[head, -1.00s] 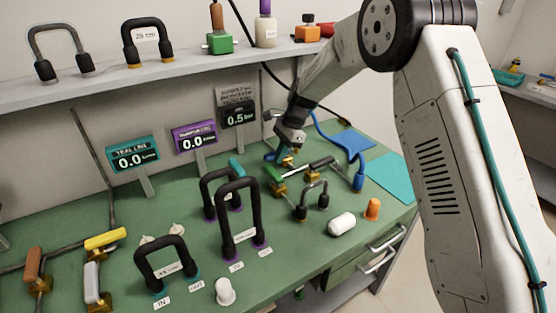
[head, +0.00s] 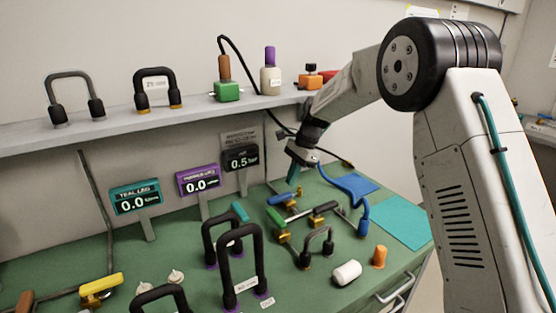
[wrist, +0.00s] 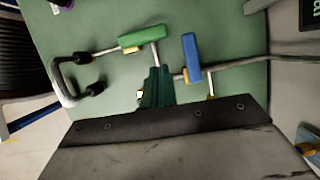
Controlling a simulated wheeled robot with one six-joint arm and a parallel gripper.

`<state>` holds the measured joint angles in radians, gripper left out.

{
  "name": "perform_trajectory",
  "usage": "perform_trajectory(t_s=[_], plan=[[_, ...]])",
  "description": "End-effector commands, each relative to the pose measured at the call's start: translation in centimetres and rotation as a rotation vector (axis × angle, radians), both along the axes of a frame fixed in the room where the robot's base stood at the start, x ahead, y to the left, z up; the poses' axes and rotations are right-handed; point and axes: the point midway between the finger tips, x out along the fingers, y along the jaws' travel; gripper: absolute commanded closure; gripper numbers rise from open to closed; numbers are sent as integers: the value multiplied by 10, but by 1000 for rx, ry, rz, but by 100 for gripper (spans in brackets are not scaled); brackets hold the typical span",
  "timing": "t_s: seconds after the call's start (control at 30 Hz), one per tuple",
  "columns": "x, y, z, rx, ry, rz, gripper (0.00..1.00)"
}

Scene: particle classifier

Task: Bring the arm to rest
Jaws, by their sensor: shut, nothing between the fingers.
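My gripper (head: 292,176) hangs above the back right of the green bench (head: 185,255), with its teal fingers shut and empty. In the wrist view the shut fingers (wrist: 156,88) show between a green-handled valve (wrist: 146,36) and a blue-handled valve (wrist: 191,56). In the head view the blue-handled valve (head: 284,200) lies just below the fingertips, with a gap between them. The green-handled valve (head: 275,217) is a little nearer the front. My arm reaches in from the right, bent at the elbow.
Black loop tubes (head: 242,265) stand at the front middle. A small loop tube (head: 318,247), a white cylinder (head: 346,273) and an orange plug (head: 379,256) lie to the right. Displays (head: 198,181) stand along the back, below a shelf (head: 190,118) holding bottles.

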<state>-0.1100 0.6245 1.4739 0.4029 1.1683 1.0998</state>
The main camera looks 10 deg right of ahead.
Motion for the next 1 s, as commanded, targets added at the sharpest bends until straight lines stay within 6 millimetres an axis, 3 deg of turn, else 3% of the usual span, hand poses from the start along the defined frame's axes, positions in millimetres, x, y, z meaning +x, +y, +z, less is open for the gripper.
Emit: perform_trajectory(t_s=[0.07, 0.17, 0.47, 0.7, 1.0], plan=[[-4, -2, -4, 0, -13, 73, 100], [-32, -11, -22, -10, 0, 221, 100], [-130, -49, 26, -31, -64, 603, 100], [-230, -84, 75, -59, -136, 869, 100], [-353, -121, 107, -128, -229, 1110, 100]])
